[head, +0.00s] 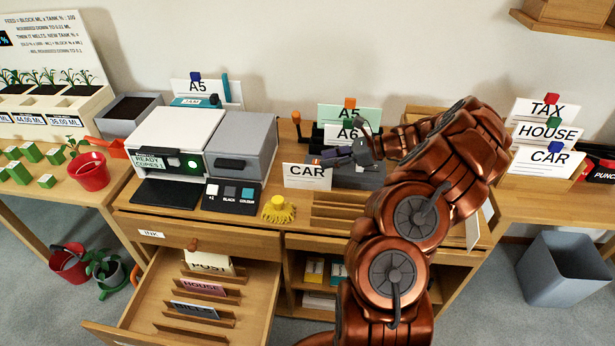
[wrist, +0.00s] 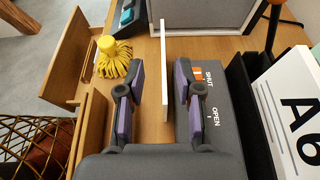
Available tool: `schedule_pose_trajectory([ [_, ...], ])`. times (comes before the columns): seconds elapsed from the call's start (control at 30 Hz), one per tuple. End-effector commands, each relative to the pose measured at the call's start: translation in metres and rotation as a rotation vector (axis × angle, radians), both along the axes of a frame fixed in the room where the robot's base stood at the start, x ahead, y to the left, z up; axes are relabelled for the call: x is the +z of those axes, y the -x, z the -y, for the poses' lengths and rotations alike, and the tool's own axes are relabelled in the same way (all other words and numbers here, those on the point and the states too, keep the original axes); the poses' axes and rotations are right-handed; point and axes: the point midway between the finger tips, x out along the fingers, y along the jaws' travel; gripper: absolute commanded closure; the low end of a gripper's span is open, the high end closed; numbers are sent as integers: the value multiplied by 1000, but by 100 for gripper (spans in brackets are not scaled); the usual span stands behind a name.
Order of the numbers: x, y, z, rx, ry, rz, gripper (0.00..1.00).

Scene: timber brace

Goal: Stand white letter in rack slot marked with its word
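A white letter marked CAR (head: 307,172) is upright on the desk, left of the dark box. In the wrist view the letter (wrist: 163,75) shows edge-on between my gripper's fingers (wrist: 158,92), with gaps on both sides. My gripper (head: 343,157) is open around it at its right end in the head view. I cannot tell whether its lower edge touches the desk. White cards marked TAX (head: 546,109), HOUSE (head: 545,134) and CAR (head: 548,158) stand one behind another at the right. A slatted wooden rack (head: 338,211) lies in front of my gripper.
The dark box labelled SHUT and OPEN (wrist: 213,130) is close beside my right finger. A yellow tasselled object (head: 278,209) and a printer (head: 180,140) are to the left. The open drawer (head: 160,300) holds cards marked POST, HOUSE and BILLS. A6 paper (head: 348,133) stands behind.

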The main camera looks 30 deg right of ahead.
Motion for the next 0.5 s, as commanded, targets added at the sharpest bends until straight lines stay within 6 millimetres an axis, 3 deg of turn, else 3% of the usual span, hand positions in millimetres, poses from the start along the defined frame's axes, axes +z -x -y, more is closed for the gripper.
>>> schedule_pose_trajectory([
  [0.5, -23, -26, -27, 3, 1, -1, 65],
])
